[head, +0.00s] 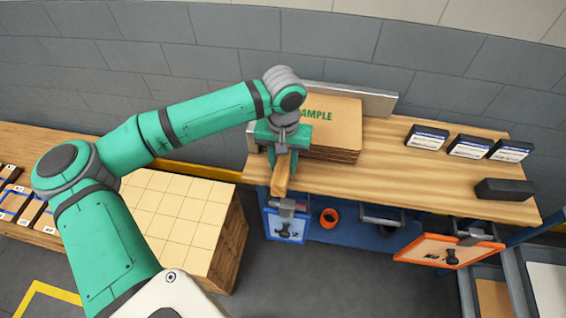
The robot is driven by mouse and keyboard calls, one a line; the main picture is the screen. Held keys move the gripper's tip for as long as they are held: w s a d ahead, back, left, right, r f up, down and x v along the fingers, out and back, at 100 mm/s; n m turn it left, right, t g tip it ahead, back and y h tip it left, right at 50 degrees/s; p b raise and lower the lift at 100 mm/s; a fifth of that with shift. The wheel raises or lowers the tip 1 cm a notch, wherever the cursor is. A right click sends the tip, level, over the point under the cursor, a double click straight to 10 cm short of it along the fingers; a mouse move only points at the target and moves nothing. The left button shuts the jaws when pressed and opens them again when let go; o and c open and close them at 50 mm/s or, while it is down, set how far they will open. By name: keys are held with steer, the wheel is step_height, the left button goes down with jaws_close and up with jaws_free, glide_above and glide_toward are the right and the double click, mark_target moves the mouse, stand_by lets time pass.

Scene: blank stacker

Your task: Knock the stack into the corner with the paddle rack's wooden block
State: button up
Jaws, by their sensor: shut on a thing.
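A stack (338,121) of brown sheets, the top one printed in green with letters reading "AMPLE", lies on the wooden bench (400,180). A grey metal rail (350,98) runs along its back, and a short grey piece (252,136) shows at its left; my arm hides most of that corner. My gripper (281,165) points down at the stack's front left and is shut on a wooden block (280,180). The block is near the bench's front edge. I cannot tell whether it touches the stack, whose left side is partly hidden.
Several dark boxes with white labels (470,147) and a black block (504,189) sit on the bench's right. Blue-framed (285,226) and orange-framed (448,252) panels hang below the front edge. A pale gridded block (180,215) stands left. The bench middle is clear.

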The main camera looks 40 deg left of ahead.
steer(key=shift+s+d, duration=0.45)
steer(key=shift+s, duration=0.3)
steer(key=shift+r, duration=4.5)
